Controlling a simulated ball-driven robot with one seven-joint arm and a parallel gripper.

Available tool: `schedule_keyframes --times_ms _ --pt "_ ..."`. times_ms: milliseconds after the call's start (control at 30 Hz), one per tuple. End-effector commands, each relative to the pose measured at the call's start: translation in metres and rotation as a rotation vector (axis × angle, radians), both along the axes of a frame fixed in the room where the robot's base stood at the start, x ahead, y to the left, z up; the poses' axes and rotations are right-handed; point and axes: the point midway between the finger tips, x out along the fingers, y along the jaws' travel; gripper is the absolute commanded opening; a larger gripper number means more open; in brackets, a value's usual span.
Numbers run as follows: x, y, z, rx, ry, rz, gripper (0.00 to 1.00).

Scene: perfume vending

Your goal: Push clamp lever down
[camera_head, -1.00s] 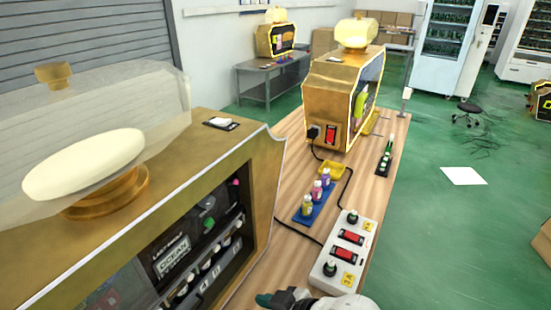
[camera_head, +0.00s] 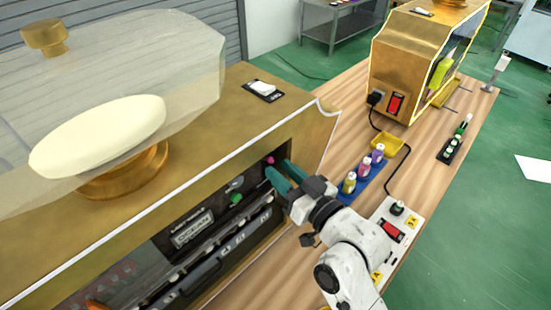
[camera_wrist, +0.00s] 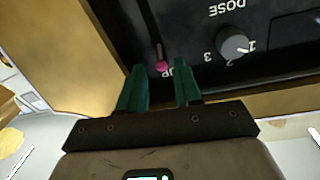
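The clamp lever has a small pink ball (camera_wrist: 161,66) on a thin dark rod, beside the letters "UP" on the black panel in the wrist view. In the head view the pink ball (camera_head: 269,160) shows at the right end of the gold machine's dark recess. My gripper (camera_head: 279,168) has teal fingers that reach into that recess, close to the ball. In the wrist view my gripper (camera_wrist: 159,66) is open, its fingertips apart with the ball appearing between them. I cannot tell whether they touch it.
A grey dose dial (camera_wrist: 235,46) is right of the lever in the wrist view. The gold machine's frame (camera_head: 310,135) borders the recess. A blue tray (camera_head: 375,178) with bottles, a yellow tray (camera_head: 388,146) and a white switch box (camera_head: 412,217) stand on the wooden table.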

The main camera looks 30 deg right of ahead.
Motion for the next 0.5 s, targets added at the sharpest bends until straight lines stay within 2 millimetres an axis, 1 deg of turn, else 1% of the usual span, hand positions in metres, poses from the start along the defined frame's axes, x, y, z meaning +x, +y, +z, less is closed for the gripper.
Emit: schedule_keyframes --times_ms 33,200,300,500 --pt "0.008 0.002 0.003 0.0 -0.001 0.0 0.34" --pt "0.024 0.005 0.001 0.0 0.001 -0.001 0.34" --pt "0.028 0.006 0.0 0.0 0.001 -0.001 0.34" --pt "0.03 0.006 -0.001 0.0 0.001 0.0 0.34"
